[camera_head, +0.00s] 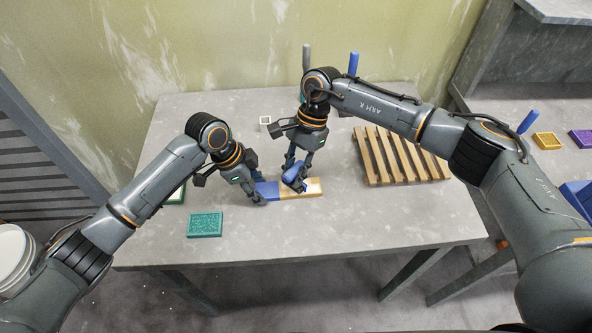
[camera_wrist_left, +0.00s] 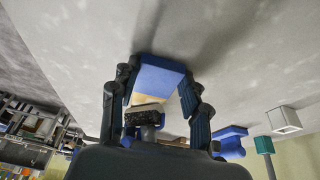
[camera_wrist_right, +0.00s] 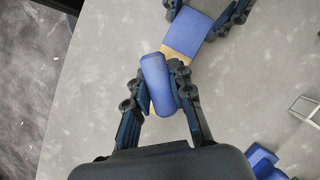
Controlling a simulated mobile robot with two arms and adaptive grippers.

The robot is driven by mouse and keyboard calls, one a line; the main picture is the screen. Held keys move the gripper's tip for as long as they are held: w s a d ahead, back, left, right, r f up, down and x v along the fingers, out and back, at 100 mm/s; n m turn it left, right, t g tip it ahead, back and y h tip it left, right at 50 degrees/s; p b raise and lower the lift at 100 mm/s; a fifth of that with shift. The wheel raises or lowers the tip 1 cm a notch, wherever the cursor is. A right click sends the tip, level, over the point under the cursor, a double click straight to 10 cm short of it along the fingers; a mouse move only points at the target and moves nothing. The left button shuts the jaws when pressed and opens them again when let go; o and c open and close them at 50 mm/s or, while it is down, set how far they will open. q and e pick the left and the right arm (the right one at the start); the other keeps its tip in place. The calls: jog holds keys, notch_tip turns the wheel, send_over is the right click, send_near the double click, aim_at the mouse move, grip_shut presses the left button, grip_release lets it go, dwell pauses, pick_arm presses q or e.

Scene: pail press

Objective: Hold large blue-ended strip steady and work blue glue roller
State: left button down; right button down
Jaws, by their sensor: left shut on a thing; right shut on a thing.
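The large strip (camera_head: 314,187) lies on the grey table, bare wood at its right end and blue at its left end (camera_head: 267,190). My left gripper (camera_head: 260,199) is shut on that blue end, which shows between its fingers in the left wrist view (camera_wrist_left: 160,80). My right gripper (camera_head: 298,184) is shut on the blue glue roller (camera_wrist_right: 158,84), above the strip's wooden part. In the right wrist view the roller overlaps the wood (camera_wrist_right: 181,43); the fingers and roller hide whether they touch.
A slatted wooden pallet (camera_head: 402,156) lies to the right. A green patterned block (camera_head: 205,225) sits at front left, and a small white square frame (camera_head: 265,121) at the back. A side table holds yellow (camera_head: 547,141) and purple (camera_head: 582,139) blocks. The front right table area is clear.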

jog(key=shift+d, duration=0.15)
jog(key=shift+d, duration=1.35)
jog(key=shift+a, duration=1.5)
jog(key=shift+d, duration=0.1)
jog(key=shift+d, duration=1.4)
